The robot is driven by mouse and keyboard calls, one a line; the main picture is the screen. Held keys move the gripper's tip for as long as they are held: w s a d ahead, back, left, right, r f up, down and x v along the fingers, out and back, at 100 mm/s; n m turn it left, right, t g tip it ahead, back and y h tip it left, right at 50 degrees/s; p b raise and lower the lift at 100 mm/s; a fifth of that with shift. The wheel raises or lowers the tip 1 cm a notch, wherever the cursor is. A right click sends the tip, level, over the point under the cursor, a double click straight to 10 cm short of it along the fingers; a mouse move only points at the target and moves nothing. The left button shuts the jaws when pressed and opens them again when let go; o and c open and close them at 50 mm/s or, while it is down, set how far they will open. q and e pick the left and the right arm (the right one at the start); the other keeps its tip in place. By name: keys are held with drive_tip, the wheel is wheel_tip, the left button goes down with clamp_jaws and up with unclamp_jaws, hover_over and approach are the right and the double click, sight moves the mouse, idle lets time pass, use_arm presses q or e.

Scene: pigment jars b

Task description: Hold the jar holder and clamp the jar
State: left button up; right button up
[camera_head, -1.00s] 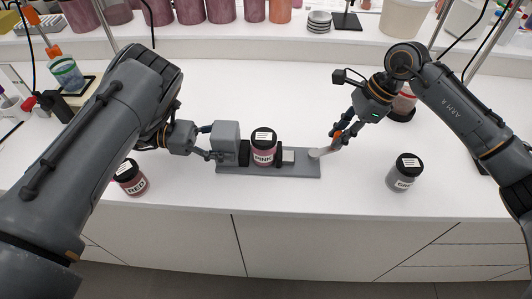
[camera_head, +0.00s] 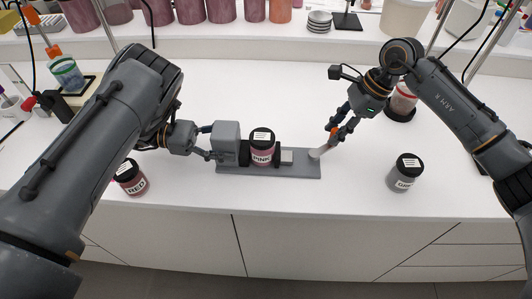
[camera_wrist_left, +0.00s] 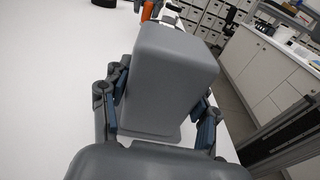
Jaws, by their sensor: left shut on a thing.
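The grey jar holder (camera_head: 300,171) lies on the white bench, with a tall block (camera_head: 225,133) at its left end. My left gripper (camera_head: 213,152) is shut on this block, which also shows between its fingers in the left wrist view (camera_wrist_left: 172,85). The PINK jar (camera_head: 262,150) stands upright on the holder, black lid on top, between two dark pads. A pale lever (camera_head: 318,152) with an orange end (camera_head: 334,132) leans up to the right. My right gripper (camera_head: 339,128) is at the orange end; its grip is too small to make out.
A RED jar (camera_head: 132,181) stands near the front edge at left, partly beside my left arm. A grey-labelled jar (camera_head: 405,176) stands at right. Another jar (camera_head: 402,100) stands behind my right arm. Open bench lies behind the holder.

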use_arm(q)
drive_tip(key=shift+s+f, duration=0.15)
drive_tip(key=shift+f, duration=0.15)
use_arm(e)
drive_tip(key=shift+o, duration=0.6)
drive_tip(key=shift+f, duration=0.1)
drive_tip(key=v, duration=1.2)
use_arm(q)
drive_tip(key=o, duration=1.5)
drive_tip(key=shift+o, duration=1.2)
drive_tip(key=shift+w+r, duration=0.1)
drive_tip(key=shift+w, duration=0.15)
use_arm(e)
drive_tip(key=shift+w, duration=0.1)
use_arm(q)
drive_tip(key=shift+r, duration=0.1)
